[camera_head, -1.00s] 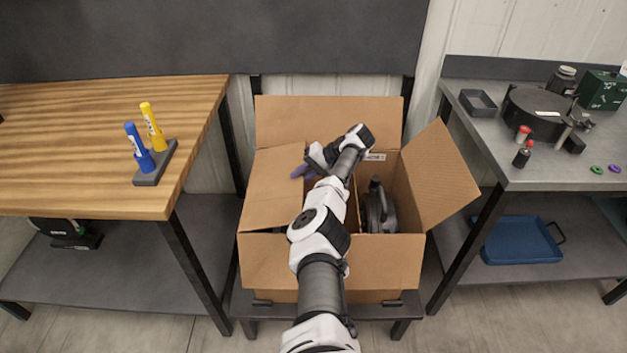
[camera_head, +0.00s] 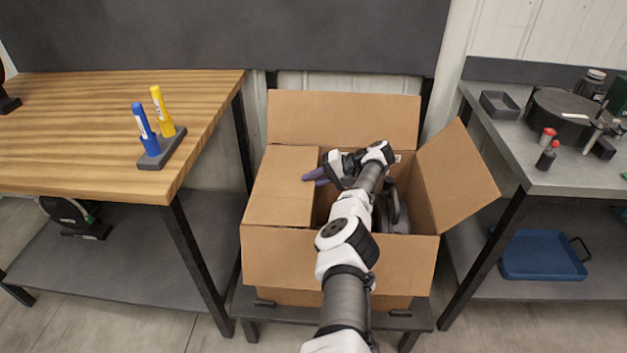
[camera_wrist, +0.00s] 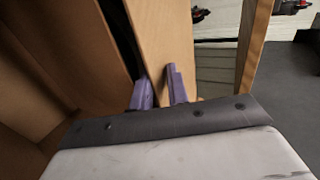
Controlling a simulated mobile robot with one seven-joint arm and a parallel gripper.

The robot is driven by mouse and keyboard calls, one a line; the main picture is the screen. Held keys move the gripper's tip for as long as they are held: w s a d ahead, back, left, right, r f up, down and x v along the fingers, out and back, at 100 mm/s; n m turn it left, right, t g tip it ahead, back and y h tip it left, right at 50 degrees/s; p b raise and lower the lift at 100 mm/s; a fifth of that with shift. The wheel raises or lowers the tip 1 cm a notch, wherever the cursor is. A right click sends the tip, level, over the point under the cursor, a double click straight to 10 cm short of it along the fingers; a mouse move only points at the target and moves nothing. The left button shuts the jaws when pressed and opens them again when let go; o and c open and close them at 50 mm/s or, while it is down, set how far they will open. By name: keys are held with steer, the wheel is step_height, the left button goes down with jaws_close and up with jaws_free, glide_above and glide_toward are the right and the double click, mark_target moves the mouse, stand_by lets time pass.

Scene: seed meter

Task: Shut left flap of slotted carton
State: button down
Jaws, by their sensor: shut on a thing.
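The slotted carton (camera_head: 345,268) is a brown cardboard box on a low dark stand, seen in the head view. Its left flap (camera_head: 281,190) lies roughly level over the left part of the opening. My gripper (camera_head: 316,176) has purple fingers at the flap's inner, right-hand edge. In the wrist view, my gripper (camera_wrist: 160,90) has its two fingers on either side of a cardboard panel, the left flap (camera_wrist: 163,45), and is shut on it. My arm hides part of the opening.
The carton's back flap (camera_head: 345,118) stands up, and the right flap (camera_head: 457,178) leans outward. A dark object (camera_head: 394,210) sits inside at the right. A wooden table (camera_head: 90,115) stands at left, a grey bench (camera_head: 500,165) at right.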

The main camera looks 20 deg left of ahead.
steer(key=shift+s+a+f, duration=0.2)
steer(key=shift+s+a, duration=0.05)
steer(key=c, duration=1.4)
jaws_free()
steer(key=shift+a, duration=0.1)
steer(key=shift+w+r, duration=0.1)
steer(key=shift+d, duration=0.25)
steer(key=b+v, duration=0.6)
steer(key=v, duration=0.7)
steer(key=shift+d+r, duration=0.2)
steer(key=shift+r, duration=0.05)
steer(key=shift+w, duration=0.1)
